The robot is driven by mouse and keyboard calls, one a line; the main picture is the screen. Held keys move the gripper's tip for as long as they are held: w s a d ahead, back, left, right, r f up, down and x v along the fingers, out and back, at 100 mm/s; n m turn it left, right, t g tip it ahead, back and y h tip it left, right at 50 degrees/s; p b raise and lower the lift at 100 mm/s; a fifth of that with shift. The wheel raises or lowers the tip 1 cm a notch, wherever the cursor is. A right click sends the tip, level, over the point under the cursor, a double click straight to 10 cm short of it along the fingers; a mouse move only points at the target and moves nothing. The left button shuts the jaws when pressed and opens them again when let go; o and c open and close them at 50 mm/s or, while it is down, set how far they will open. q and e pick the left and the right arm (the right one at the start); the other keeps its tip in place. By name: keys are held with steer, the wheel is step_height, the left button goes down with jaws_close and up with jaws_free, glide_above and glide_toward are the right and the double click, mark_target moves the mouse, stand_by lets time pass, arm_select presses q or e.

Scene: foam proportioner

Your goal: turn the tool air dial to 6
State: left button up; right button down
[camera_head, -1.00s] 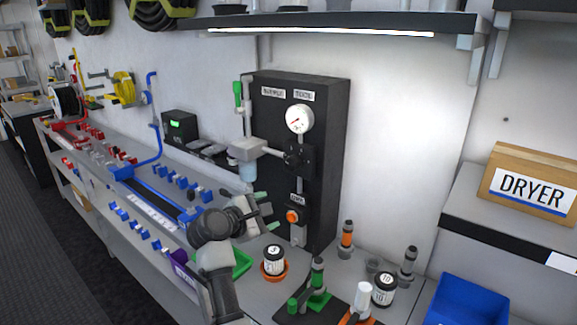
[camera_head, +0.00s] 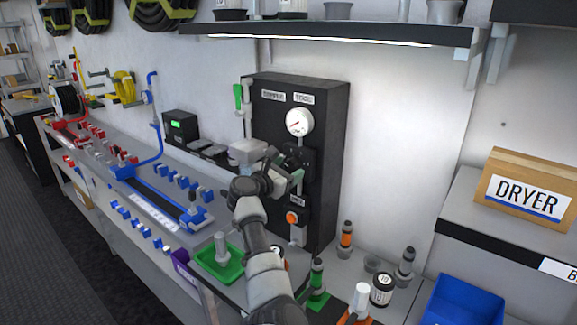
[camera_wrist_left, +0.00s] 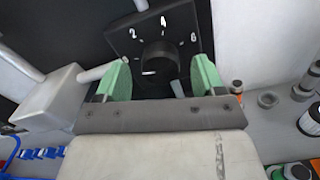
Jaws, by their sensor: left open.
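The black dial plate (camera_head: 302,162) sits on the black panel (camera_head: 330,130) below a round white gauge (camera_head: 299,121). My right gripper is not in view.
An orange knob (camera_head: 292,217) sits lower on the panel. A grey block (camera_head: 243,152) juts out left of the dial. A green tray (camera_head: 219,262) and several small bottles and stands are on the bench below. A shelf (camera_head: 340,40) hangs above.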

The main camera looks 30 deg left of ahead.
arm_select(q)
steer(key=shift+w, duration=0.4)
steer(key=c, duration=0.9)
